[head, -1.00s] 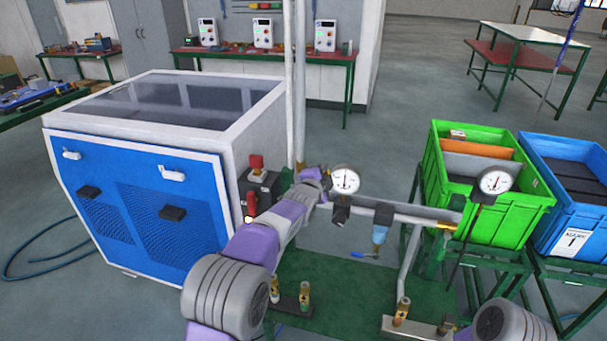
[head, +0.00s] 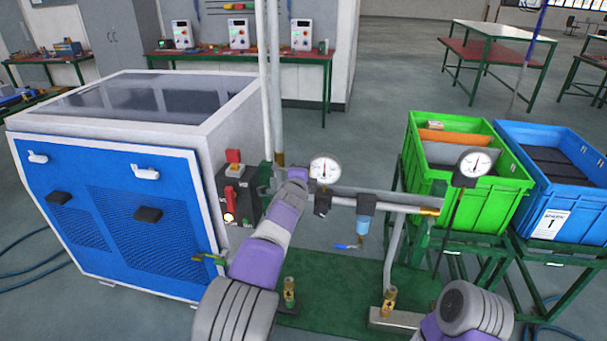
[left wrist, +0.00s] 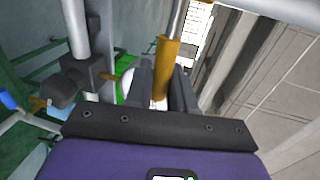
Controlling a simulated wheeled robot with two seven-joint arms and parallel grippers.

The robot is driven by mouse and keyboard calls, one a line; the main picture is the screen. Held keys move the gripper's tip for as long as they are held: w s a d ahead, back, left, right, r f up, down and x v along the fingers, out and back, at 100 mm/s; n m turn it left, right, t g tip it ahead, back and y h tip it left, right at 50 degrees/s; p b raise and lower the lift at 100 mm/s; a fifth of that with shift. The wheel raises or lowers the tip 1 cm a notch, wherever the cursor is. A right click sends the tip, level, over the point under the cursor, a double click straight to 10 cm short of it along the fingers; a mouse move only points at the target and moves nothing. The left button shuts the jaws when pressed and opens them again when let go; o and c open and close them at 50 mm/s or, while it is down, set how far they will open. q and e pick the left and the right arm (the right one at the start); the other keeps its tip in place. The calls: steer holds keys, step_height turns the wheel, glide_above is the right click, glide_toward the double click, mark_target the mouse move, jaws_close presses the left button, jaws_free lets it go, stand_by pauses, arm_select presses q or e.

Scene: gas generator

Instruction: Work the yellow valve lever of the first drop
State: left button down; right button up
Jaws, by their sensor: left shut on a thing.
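My left gripper (left wrist: 162,84) has its two dark fingers either side of a yellow bar, which I take to be the valve lever (left wrist: 166,60), and is shut on it. The bar stands roughly in line with a metal pipe in the left wrist view. In the head view my left arm reaches to the pipework beside a pressure gauge (head: 324,168), and its wrist hides the fingers and most of the grip.
A blue and white generator cabinet (head: 110,200) stands left of my arm. A blue-handled valve (head: 346,246) hangs under the pipe. Brass fittings (head: 289,292) stand below. Green (head: 470,205) and blue (head: 565,215) crates are at the right.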

arm_select(q)
steer(key=shift+a, duration=0.1)
steer(key=c, duration=1.1)
jaws_free()
steer(key=shift+f, duration=0.1)
steer(key=shift+s, duration=0.15)
steer(key=v, duration=0.7)
steer(key=shift+b, duration=0.4)
steer(key=shift+s, duration=0.1)
